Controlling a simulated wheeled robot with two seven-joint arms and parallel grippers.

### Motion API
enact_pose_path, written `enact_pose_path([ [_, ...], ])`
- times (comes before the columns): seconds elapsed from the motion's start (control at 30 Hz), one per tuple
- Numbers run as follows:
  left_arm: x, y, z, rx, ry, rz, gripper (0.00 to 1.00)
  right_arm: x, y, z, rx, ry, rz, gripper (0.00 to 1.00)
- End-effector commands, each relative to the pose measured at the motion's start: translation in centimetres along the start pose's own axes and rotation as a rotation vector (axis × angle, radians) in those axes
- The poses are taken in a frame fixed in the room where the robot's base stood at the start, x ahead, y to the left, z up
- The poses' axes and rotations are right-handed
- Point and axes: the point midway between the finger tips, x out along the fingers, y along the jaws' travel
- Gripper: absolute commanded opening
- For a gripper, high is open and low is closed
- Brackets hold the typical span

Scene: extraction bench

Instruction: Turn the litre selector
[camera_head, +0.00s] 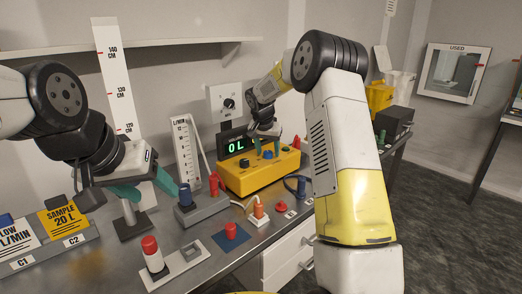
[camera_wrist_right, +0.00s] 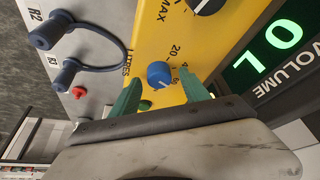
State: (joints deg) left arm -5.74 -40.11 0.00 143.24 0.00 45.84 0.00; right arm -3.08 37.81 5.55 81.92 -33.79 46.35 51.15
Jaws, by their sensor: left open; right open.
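The litre selector is a small blue knob with a pale pointer line, on the yellow box (camera_head: 232,180). In the right wrist view the selector (camera_wrist_right: 160,73) sits beside the print "LITRES" and "20". My right gripper (camera_wrist_right: 160,86) is open, with one green finger on each side of the knob; I cannot tell whether they touch it. My left gripper (camera_head: 150,190) is open and empty, left of the box.
A green display (camera_head: 236,146) behind the box reads "0 L". A wall dial (camera_head: 229,103) is above it. A grey block with blue and red plugs (camera_head: 203,213), a white socket with an orange plug (camera_head: 257,214) and a red-topped cylinder (camera_head: 151,254) stand on the bench.

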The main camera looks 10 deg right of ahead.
Motion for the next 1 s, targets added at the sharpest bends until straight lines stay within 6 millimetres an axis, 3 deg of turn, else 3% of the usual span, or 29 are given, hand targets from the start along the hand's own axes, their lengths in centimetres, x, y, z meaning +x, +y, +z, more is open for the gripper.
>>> enact_pose_path([
  [0.2,0.0,0.0,0.0,0.0,0.0,0.0,0.6,0.03,0.0,-0.02,0.0,0.0,0.0,0.54],
  [0.5,0.0,0.0,0.0,0.0,0.0,0.0,0.6,0.0,-0.01,0.0,0.0,0.0,0.0,0.0],
  [1.0,0.0,0.0,0.0,0.0,0.0,0.0,0.6,-0.06,0.16,-0.05,-0.113,0.0,-0.048,0.0],
])
